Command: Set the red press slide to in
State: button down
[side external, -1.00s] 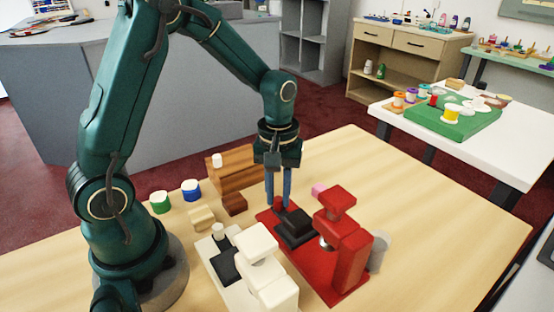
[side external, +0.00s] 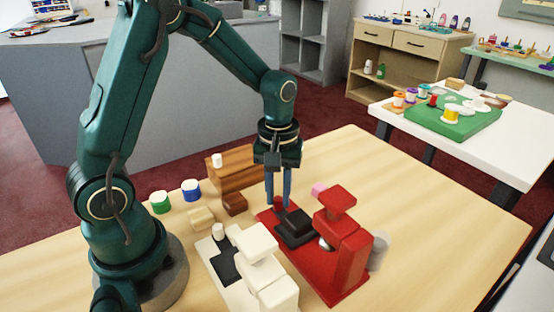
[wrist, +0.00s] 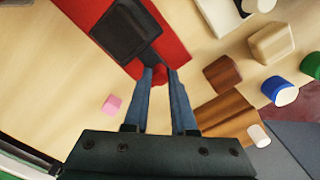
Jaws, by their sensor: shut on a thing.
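The red press (side external: 342,245) stands on its long red base on the table, with its raised head at the right end. Its black slide (side external: 295,226) lies on the base, on the gripper side and apart from the upright head by a small gap at most. The slide also shows in the wrist view (wrist: 126,32), with a dark strip running from it towards a small red knob (wrist: 159,75). My gripper (side external: 279,205) points down at the outer end of the red base. Its blue fingers are shut on the red knob, which they partly hide.
A white press (side external: 256,272) with a dark slide stands close beside the red one. A wooden box (side external: 236,170), small wooden blocks, green and blue spools (side external: 190,189) and a pink block (side external: 319,189) are nearby. The table's far right is clear.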

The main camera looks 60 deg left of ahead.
jog(key=shift+r, duration=0.1)
jog(key=shift+d, duration=2.15)
jog(key=c, duration=0.7)
grip_release()
jog(key=shift+r, duration=2.55)
